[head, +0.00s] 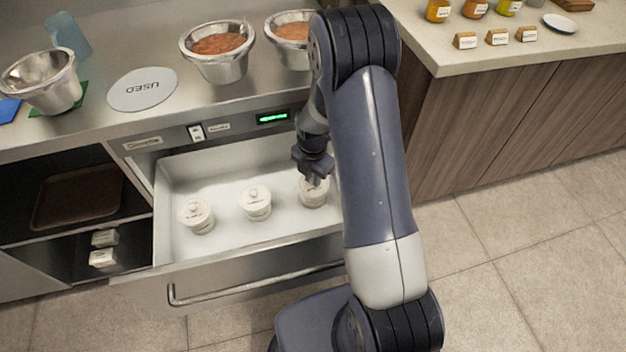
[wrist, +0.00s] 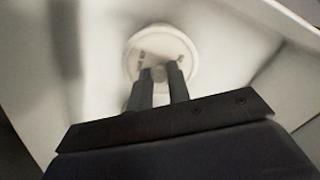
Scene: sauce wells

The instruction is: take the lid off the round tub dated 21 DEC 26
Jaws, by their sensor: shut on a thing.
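Three round white tubs with knobbed lids stand in a row in the open drawer (head: 232,240). They are the left tub (head: 198,218), the middle tub (head: 256,205) and the right tub (head: 313,197). My gripper (head: 317,180) is over the right tub and shut on the knob of its lid. In the wrist view, the two fingers close on the knob of the round white lid (wrist: 160,50). The lid appears to sit on the tub; I cannot tell whether there is a gap. The date print is too small to read in either view.
On the counter above are steel bowls, two with red-brown contents (head: 218,45), an empty one (head: 45,85), and a grey disc marked USED (head: 143,89). Small jars (head: 438,10) stand on the right counter.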

